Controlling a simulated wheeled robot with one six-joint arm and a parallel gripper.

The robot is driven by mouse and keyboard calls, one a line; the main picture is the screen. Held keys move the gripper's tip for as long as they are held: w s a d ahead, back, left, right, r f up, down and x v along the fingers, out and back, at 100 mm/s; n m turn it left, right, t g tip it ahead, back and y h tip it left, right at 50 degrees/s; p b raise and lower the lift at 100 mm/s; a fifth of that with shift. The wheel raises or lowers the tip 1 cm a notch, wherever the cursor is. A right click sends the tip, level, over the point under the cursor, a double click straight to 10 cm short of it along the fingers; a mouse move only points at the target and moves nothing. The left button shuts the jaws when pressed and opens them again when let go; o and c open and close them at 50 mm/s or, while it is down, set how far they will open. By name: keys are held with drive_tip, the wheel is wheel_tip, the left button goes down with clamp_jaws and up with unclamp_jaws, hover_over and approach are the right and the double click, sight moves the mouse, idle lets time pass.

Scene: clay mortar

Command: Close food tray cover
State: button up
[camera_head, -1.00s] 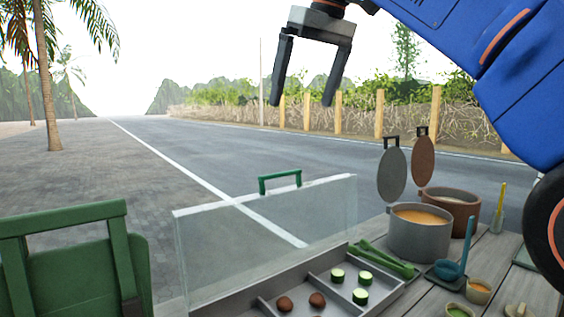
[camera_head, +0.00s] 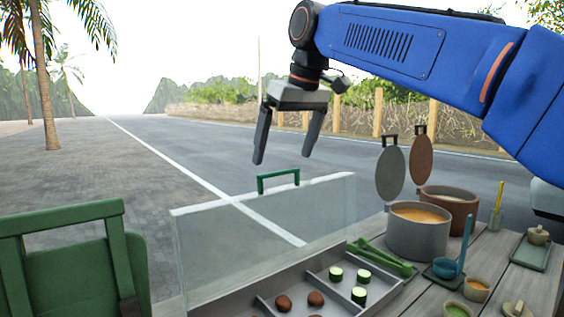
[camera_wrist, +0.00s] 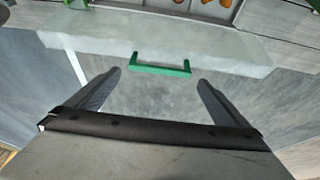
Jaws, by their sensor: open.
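The food tray (camera_head: 318,283) is grey and divided, with brown balls and green-edged slices in its compartments. Its clear cover (camera_head: 270,235) stands upright, raised open along the tray's far side. A green handle (camera_head: 278,179) is on the cover's top edge. My gripper (camera_head: 283,161) is open and empty, pointing down just above the handle, apart from it in the head view. In the wrist view the handle (camera_wrist: 160,69) lies ahead of and between the two fingers, and the cover (camera_wrist: 150,40) stretches across behind it.
Two pots (camera_head: 418,230) with raised lids stand on the wooden table to the right. Green tongs (camera_head: 380,258) lie beside the tray. Small bowls (camera_head: 476,290) and a blue ladle (camera_head: 450,262) are at the right. A green chair (camera_head: 70,262) stands at the left.

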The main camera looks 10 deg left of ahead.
sight(283, 189)
drive_tip(key=shift+x, duration=1.8)
drive_tip(key=shift+c, duration=0.3)
drive_tip(key=c, duration=1.1)
drive_tip(key=shift+c, duration=0.2)
drive_tip(key=shift+s+d, duration=0.1)
drive_tip(key=shift+d, duration=0.05)
